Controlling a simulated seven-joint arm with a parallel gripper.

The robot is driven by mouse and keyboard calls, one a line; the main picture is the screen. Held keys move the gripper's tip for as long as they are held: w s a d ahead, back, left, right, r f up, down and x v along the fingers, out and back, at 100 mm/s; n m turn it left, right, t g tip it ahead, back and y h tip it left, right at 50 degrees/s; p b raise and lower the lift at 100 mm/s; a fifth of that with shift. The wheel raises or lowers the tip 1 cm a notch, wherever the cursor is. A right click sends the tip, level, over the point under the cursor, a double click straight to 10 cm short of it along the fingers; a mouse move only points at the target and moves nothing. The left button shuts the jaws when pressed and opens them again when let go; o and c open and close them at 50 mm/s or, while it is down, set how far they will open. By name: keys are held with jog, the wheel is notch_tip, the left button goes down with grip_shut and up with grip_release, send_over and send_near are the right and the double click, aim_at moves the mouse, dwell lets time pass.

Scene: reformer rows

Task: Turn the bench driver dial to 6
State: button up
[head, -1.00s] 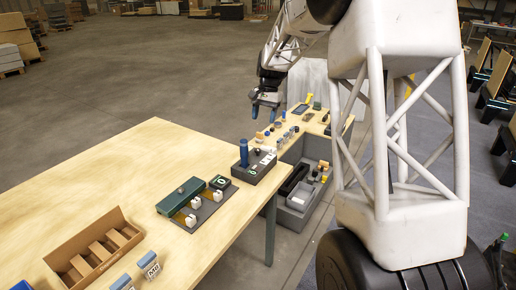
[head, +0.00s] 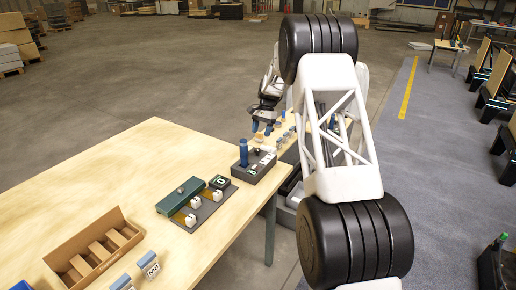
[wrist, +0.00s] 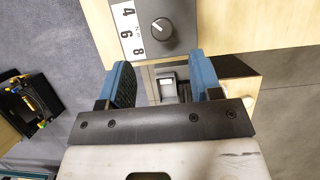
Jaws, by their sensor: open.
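The bench driver dial (wrist: 161,29) is a round black knob with a pale pointer mark, on a dark grey panel (wrist: 185,12). A white strip (wrist: 131,33) with 4, 6 and 8 lies left of the knob in the wrist view. The mark seems to point up and left in that view; its exact setting is unclear. In the head view the dial (head: 257,151) is small, on a dark grey box (head: 262,170) near the bench's edge. My gripper (wrist: 163,78) is open and empty, its blue fingers apart and short of the knob. It also shows in the head view (head: 262,128), above and behind the box.
A blue upright driver (head: 243,152) stands on the box beside the dial. A green block and fixture (head: 183,196) and a cardboard tray (head: 98,246) lie on the wooden bench (head: 110,185). A second table with small parts (head: 288,127) stands behind, partly hidden by my arm.

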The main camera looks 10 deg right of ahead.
aim_at(258, 149)
jog(key=shift+w+f, duration=0.2)
jog(key=shift+f, duration=0.05)
jog(key=shift+f, duration=0.1)
jog(key=shift+x, duration=3.8)
jog(key=c, duration=0.9)
